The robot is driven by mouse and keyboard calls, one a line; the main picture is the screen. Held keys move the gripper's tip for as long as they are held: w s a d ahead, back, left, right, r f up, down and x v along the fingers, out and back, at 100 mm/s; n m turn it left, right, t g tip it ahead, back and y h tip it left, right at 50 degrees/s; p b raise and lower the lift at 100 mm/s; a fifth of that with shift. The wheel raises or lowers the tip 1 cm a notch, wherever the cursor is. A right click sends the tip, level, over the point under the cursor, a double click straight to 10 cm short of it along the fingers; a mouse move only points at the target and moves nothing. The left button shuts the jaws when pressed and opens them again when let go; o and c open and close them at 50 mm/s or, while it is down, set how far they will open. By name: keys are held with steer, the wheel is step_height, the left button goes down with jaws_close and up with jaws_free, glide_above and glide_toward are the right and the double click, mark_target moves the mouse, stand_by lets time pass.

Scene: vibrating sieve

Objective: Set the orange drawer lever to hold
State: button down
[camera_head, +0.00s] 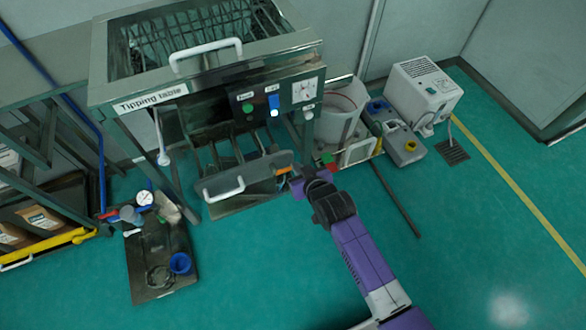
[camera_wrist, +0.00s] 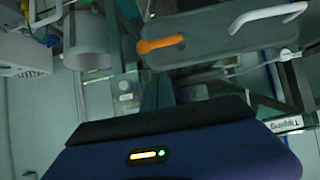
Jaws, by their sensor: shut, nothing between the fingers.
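The orange drawer lever (camera_head: 283,171) is a small bar at the right end of the grey drawer front (camera_head: 255,177), low under the tipping table. In the wrist view the orange lever (camera_wrist: 160,44) lies roughly level across a dark slot in the grey drawer front (camera_wrist: 205,38). A white handle (camera_wrist: 267,17) is fixed to the same panel. My gripper (camera_head: 297,182) is just right of the lever in the head view, shut and empty. Whether it touches the lever cannot be told. The fingertips are not clear in the wrist view.
The tipping table (camera_head: 205,75) stands above the drawer, with a control panel of buttons (camera_head: 275,103). A white bin (camera_head: 341,108) and a grey-blue machine (camera_head: 398,135) stand to the right. A dark tray (camera_head: 150,262) with a gauge and blue cup lies left. The floor in front is clear.

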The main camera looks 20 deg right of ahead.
mark_target(286, 169)
steer(key=w+f, duration=0.3)
steer(key=f, duration=0.2)
steer(key=shift+w+f+b, duration=0.25)
steer(key=shift+f+b, duration=0.1)
steer(key=shift+f, duration=0.1)
